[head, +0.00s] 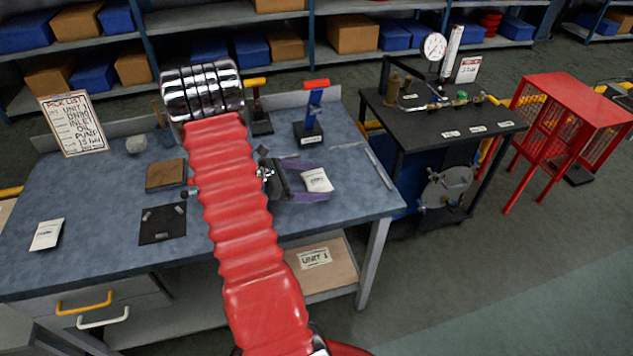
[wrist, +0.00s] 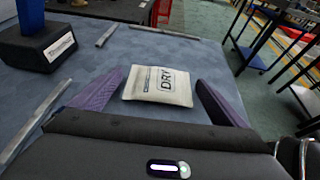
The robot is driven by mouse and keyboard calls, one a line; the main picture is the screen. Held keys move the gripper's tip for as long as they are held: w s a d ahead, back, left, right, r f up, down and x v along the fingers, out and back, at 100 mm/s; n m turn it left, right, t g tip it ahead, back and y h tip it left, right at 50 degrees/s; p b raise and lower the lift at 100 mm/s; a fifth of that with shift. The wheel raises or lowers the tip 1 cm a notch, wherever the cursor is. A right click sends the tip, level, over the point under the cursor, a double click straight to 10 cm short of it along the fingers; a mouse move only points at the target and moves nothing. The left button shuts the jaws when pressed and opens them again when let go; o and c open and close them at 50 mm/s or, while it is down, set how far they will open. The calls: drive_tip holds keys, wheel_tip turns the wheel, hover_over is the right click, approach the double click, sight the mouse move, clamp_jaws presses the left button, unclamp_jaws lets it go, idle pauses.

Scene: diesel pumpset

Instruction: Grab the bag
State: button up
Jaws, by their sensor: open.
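The bag is a small white sachet marked "DRY" (wrist: 158,86) lying flat on the blue-grey bench top. In the head view the bag (head: 318,180) sits towards the bench's right side. My gripper (wrist: 160,78) is open, with its two purple fingers apart, one on each side of the bag. In the wrist view there are gaps between the bag and both fingers. In the head view my gripper (head: 326,181) reaches in from the left, low over the bench. The height of the fingers above the bench is hard to tell.
A blue lever on a black block (head: 308,130) stands behind the bag; the block (wrist: 40,45) is at left in the wrist view. Thin metal strips (head: 378,168) lie to the right. A black mat (head: 163,224) and brown box (head: 166,175) are at left. The bench front is clear.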

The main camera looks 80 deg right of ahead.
sight(311, 180)
drive_tip(key=c, duration=1.2)
drive_tip(key=shift+r, duration=5.05)
